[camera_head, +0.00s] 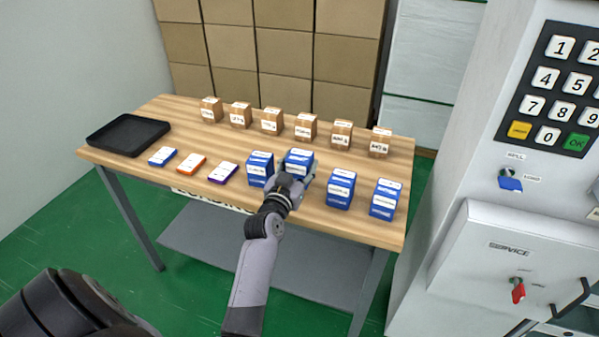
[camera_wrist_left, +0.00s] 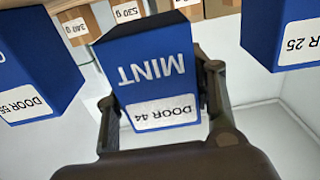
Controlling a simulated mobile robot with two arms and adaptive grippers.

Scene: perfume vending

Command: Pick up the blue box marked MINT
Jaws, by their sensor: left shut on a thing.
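The blue box marked MINT (camera_wrist_left: 150,80) fills the middle of the left wrist view, with a white DOOR 44 label and its lettering upside down. My left gripper (camera_wrist_left: 158,100) is shut on it, with a finger at each side. In the head view the MINT box (camera_head: 299,158) stands in the front row, second from the left among the blue boxes, and looks slightly higher than its neighbours. My left gripper (camera_head: 291,181) covers its lower front there, so I cannot tell whether its base is clear of the table. My right gripper is not in view.
Blue boxes stand close on the left (camera_head: 260,169) and right (camera_head: 340,189), with another (camera_head: 384,199) farther right. Several brown boxes (camera_head: 305,127) line the back of the wooden table (camera_head: 400,232). Three small flat packs (camera_head: 191,164) and a black tray (camera_head: 104,143) lie left. A keypad machine (camera_head: 480,175) stands right.

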